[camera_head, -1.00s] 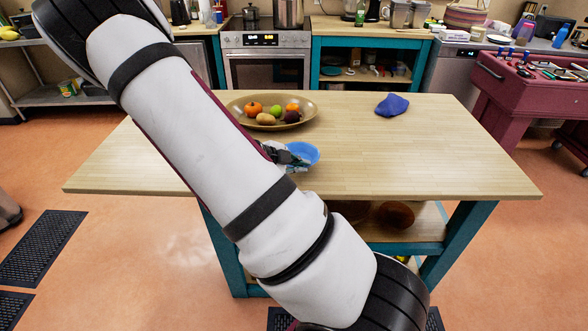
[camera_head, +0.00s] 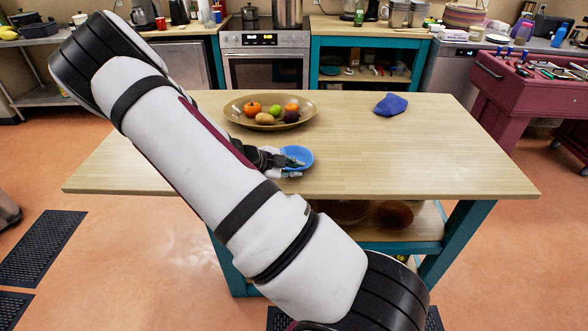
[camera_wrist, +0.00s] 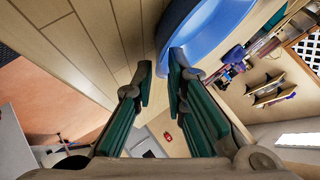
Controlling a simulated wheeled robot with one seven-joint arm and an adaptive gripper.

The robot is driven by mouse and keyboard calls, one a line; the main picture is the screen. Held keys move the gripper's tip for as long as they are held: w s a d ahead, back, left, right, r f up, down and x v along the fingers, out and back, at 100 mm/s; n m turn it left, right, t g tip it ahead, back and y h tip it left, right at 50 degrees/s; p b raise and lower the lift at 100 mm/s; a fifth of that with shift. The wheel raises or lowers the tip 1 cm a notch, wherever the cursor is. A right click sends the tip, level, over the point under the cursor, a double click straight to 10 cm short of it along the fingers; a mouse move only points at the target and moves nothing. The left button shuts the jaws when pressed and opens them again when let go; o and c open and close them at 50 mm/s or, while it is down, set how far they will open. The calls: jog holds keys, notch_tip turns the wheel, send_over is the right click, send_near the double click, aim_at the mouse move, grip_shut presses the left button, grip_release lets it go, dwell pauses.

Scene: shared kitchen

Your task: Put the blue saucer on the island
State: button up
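The blue saucer (camera_head: 304,154) is at the island's middle, just in front of the fruit platter. It appears to rest on the wooden island top (camera_head: 410,150), though my gripper hides part of its near left side. My gripper (camera_head: 289,161) is at the saucer's left edge. In the wrist view the saucer (camera_wrist: 205,35) fills the upper middle, with its rim close to the fingertips. My gripper's green-padded fingers (camera_wrist: 160,72) stand apart with a gap between them. The right finger overlaps the saucer in the picture; I cannot tell whether it touches.
A wide platter of fruit (camera_head: 237,111) stands behind the saucer. A crumpled blue cloth-like thing (camera_head: 391,104) lies at the island's back right. The island's right side is clear.

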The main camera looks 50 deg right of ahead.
dwell(0.3)
jog(key=s+a+r+m+y, duration=0.1)
jog(key=a+r+m+y, duration=0.2)
jog(key=a+r+m, duration=0.95)
jog(key=s+a+r+m+t+y, duration=0.3)
jog(key=s+a+r+m, duration=0.4)
jog(key=a+m, duration=0.3)
jog(key=s+a+r+m+t+y, duration=0.4)
jog(key=s+a+r+m, duration=0.4)
jog(key=m, duration=1.1)
jog(key=shift+s+a+r+b, duration=0.3)
jog(key=shift+a+r+b, duration=0.15)
jog(key=shift+a+r, duration=0.5)
jog(key=shift+s+a+f, duration=0.1)
